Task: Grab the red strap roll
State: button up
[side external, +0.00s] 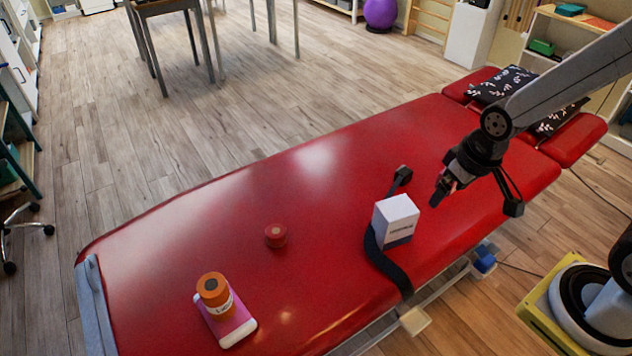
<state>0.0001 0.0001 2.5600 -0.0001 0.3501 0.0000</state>
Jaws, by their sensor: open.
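The red strap roll (276,235) is a small, short red cylinder with a lighter disc on top. It sits by itself on the red treatment table (330,160), near the middle of its left half. My gripper (443,190) is open above the right part of the table, to the right of the roll and well apart from it. Its fingers point down and to the left, and nothing shows between them. The roll is in plain view.
A white box (395,221) stands between the roll and my gripper, with a black strap (387,264) running beside it. An orange jar (213,289) stands on a pink and white block (236,325) at the front left. A patterned cushion (503,84) lies at the far end.

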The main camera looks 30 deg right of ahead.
jog(key=w+a+f+m+g+y, duration=0.2)
jog(key=w+a+f+m+y, duration=0.2)
jog(key=w+a+f+m, duration=0.4)
jog(key=m+t+y, duration=0.7)
jog(key=m, duration=1.1)
send_near(276, 230)
jog(key=a, duration=0.2)
jog(key=shift+w+a+f, duration=0.2)
jog(key=shift+a+f, duration=0.05)
jog(key=shift+a, duration=0.15)
jog(key=shift+w+d+f+m+t, duration=0.1)
jog(key=shift+w+f+m+t, duration=0.25)
jog(key=shift+m+t, duration=0.15)
jog(key=shift+x, duration=1.1)
